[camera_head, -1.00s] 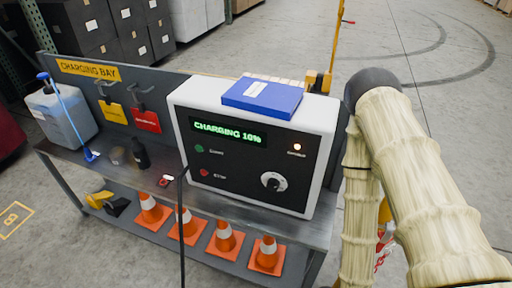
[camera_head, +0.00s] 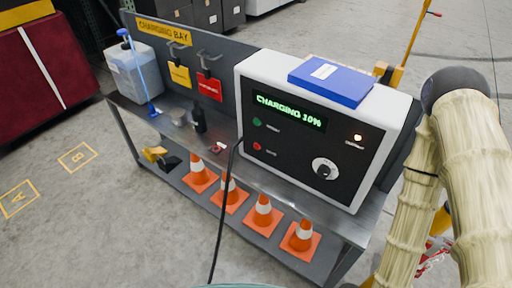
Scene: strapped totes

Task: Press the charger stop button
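The red stop button (camera_head: 256,146) sits at the lower left of the panel, below a green button (camera_head: 257,122). My arm, in a pale ribbed cover, shows at the right edge, apart from the charger. My gripper is not in view.
A blue binder (camera_head: 331,82) lies on the charger. A black cable (camera_head: 226,205) hangs in front of the bench, left of the panel. Orange cones (camera_head: 263,214) fill the lower shelf. The floor at left is clear.

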